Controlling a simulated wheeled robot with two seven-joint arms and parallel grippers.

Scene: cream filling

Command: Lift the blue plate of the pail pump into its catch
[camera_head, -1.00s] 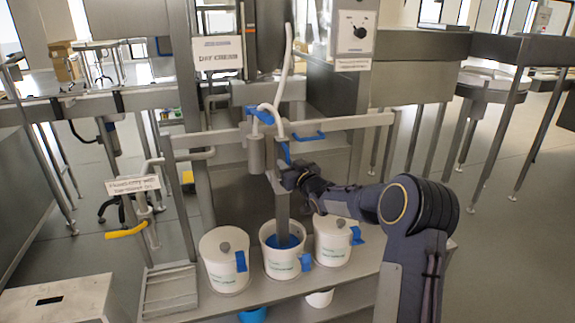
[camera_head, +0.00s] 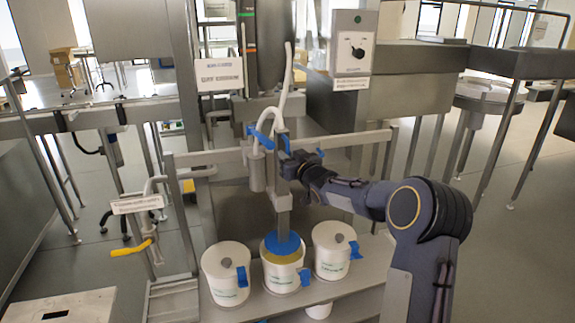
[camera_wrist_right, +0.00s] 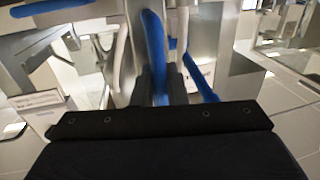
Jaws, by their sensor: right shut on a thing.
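The blue plate (camera_head: 283,242) hangs level at the bottom of the pump's grey upright column (camera_head: 283,212), about at or just above the rim of the middle white pail (camera_head: 280,278). Yellowish contents (camera_head: 283,257) show in the pail below it. My right gripper (camera_head: 291,165) is at the upper part of the column, beside the pump head. In the right wrist view its fingers are shut on an upright blue handle (camera_wrist_right: 155,55). I cannot make out the catch. My left gripper is not in view.
White lidded pails stand left (camera_head: 226,273) and right (camera_head: 335,250) of the middle one on a metal shelf. A white hose (camera_head: 287,80) rises from the pump. A metal rail (camera_head: 352,138) crosses behind my gripper. A control box (camera_head: 353,45) is above right.

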